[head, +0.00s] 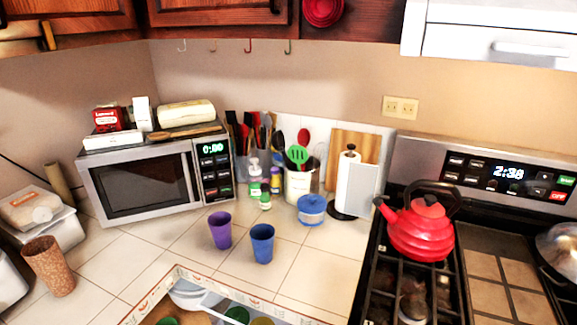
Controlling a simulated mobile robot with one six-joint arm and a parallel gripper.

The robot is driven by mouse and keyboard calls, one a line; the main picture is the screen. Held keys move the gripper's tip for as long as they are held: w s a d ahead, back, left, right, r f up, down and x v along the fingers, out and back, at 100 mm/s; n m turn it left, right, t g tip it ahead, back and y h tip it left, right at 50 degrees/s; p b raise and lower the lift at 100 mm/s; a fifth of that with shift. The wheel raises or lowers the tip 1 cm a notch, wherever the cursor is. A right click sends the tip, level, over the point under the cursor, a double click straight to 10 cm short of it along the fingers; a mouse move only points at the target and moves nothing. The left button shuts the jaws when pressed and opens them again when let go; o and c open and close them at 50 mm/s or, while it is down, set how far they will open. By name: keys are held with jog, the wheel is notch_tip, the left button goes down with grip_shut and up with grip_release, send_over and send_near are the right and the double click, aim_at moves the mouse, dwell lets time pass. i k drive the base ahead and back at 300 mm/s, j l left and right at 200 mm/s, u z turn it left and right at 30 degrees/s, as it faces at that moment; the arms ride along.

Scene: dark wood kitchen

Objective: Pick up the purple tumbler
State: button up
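The purple tumbler (220,230) stands upright on the white tiled counter in front of the microwave's right end. A blue tumbler (262,243) stands close to its right, with a small gap between them. My gripper is not in the head view.
The microwave (140,175) is behind and left. A red kettle (420,228) sits on the stove. A brown cup (48,266) is at left. An open compartment (165,285) holding dishes is in front.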

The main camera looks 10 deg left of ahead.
aim_at(219, 222)
jog(key=j, duration=0.45)
jog(key=i+j+u, duration=0.1)
jog(key=j, duration=0.3)
jog(key=i+j, duration=0.15)
jog(key=j, duration=0.3)
jog(key=j+u, duration=0.1)
jog(key=j, duration=0.35)
jog(key=i+j, duration=0.15)
jog(key=j, duration=0.25)
